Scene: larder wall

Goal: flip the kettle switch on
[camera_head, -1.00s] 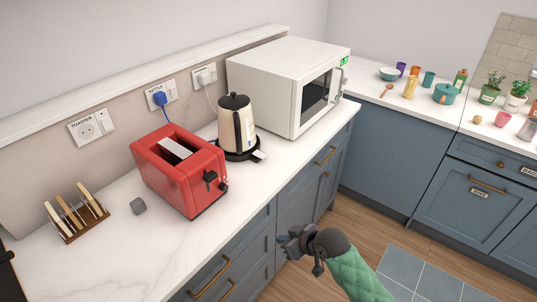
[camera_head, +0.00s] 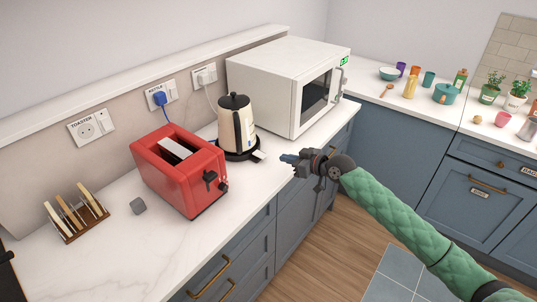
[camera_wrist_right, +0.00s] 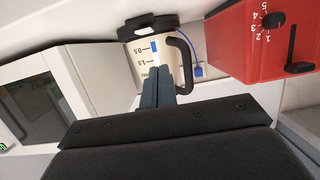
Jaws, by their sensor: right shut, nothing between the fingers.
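The cream kettle (camera_head: 242,120) with black lid and handle stands on its dark base on the counter, between toaster and microwave. A pale lever (camera_head: 259,155) sticks out at the base's front right. The wall socket labelled KETTLE (camera_head: 157,95) holds a blue plug (camera_head: 160,98), with a white rocker switch (camera_head: 170,89) beside it; its position is too small to tell. My right gripper (camera_head: 287,158) is shut and empty, right of the lever and apart from it. In the wrist view, which is upside down, its fingers (camera_wrist_right: 158,88) overlap the kettle (camera_wrist_right: 145,52). My left gripper is not in view.
The red toaster (camera_head: 180,172) stands left of the kettle and the white microwave (camera_head: 285,85) behind it to the right. The TOASTER socket (camera_head: 86,131) and another socket (camera_head: 202,77) flank the KETTLE one.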

